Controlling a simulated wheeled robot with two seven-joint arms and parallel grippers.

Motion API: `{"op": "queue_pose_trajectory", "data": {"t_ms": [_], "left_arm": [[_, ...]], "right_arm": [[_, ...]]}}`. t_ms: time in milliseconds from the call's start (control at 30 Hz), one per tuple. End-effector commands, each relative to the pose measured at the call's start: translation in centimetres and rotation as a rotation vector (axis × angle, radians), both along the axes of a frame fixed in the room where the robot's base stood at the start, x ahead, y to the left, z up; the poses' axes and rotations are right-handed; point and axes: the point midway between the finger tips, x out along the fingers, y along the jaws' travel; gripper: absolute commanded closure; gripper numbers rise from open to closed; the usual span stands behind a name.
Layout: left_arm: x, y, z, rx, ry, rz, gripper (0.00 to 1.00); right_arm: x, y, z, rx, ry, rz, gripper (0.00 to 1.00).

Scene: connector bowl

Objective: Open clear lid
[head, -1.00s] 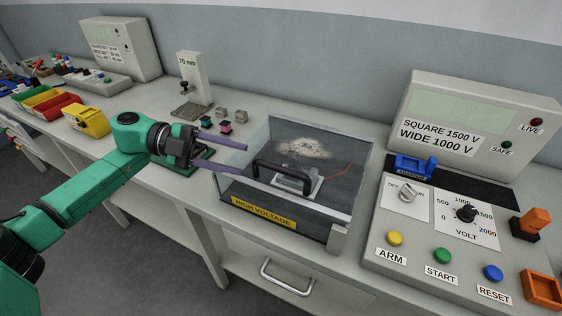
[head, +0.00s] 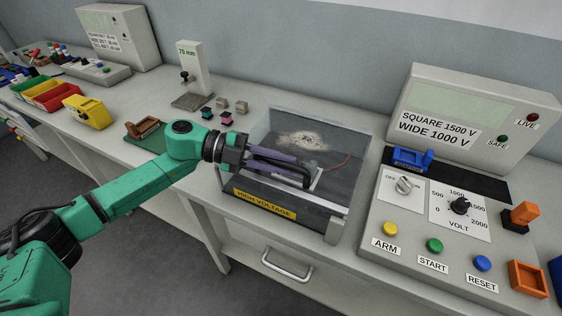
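The clear lid (head: 335,145) lies down over the dark box labelled HIGH VOLTAGE (head: 265,205). Its black handle (head: 309,182) is on top and partly hidden by my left gripper. My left gripper (head: 303,168) reaches in from the left, with its two purple fingers at the handle. I cannot tell whether the fingers are closed on the handle or only beside it. Through the lid I see a pale patch (head: 302,140) and a red wire (head: 338,165). My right gripper is not in view.
A control panel (head: 370,228) with buttons, a knob and an upright display unit stands to the right. A drawer handle (head: 287,265) is below the bench front.

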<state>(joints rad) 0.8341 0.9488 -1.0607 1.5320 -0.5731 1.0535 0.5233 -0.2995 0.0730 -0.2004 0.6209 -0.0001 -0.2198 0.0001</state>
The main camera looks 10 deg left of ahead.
Motion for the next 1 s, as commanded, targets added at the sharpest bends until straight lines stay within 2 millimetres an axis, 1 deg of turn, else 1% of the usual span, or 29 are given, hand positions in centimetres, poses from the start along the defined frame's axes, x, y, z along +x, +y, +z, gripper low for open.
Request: {"op": "queue_pose_trajectory", "data": {"t_ms": [500,1000], "left_arm": [[-0.06,-0.03,-0.06,0.001,0.001,-0.002,1.0],[-0.08,-0.03,-0.08,0.001,0.001,-0.002,1.0]], "right_arm": [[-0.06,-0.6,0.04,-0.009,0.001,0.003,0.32],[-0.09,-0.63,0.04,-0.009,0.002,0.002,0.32]]}}
